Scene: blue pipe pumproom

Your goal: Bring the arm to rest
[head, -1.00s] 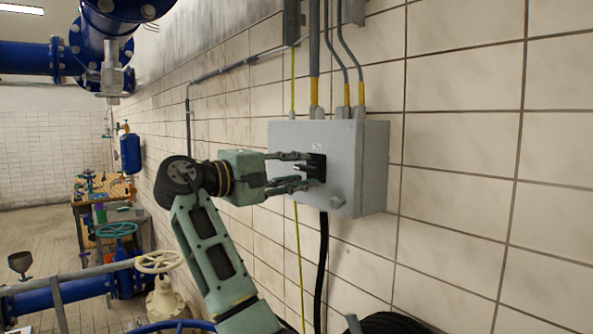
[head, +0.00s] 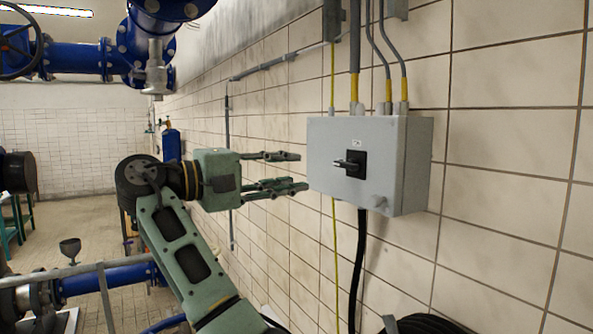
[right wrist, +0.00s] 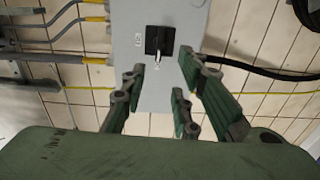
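My right arm comes up from the bottom of the head view. Its green right gripper (head: 290,172) is open and empty, a little to the left of a grey switch box (head: 328,128) on the tiled wall. The box carries a black rotary switch (head: 350,164), its handle lying sideways in the head view. In the right wrist view the spread fingers (right wrist: 160,100) point at the box, with the black switch (right wrist: 160,40) beyond and between them. They do not touch the switch. My left gripper does not show.
Conduits (head: 354,60) run up from the box, and a black cable (head: 358,260) hangs below it. Blue pipes (head: 75,57) cross the upper left. A railing (head: 80,268) and a lower blue pipe (head: 118,280) stand at the lower left. The floor behind is partly clear.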

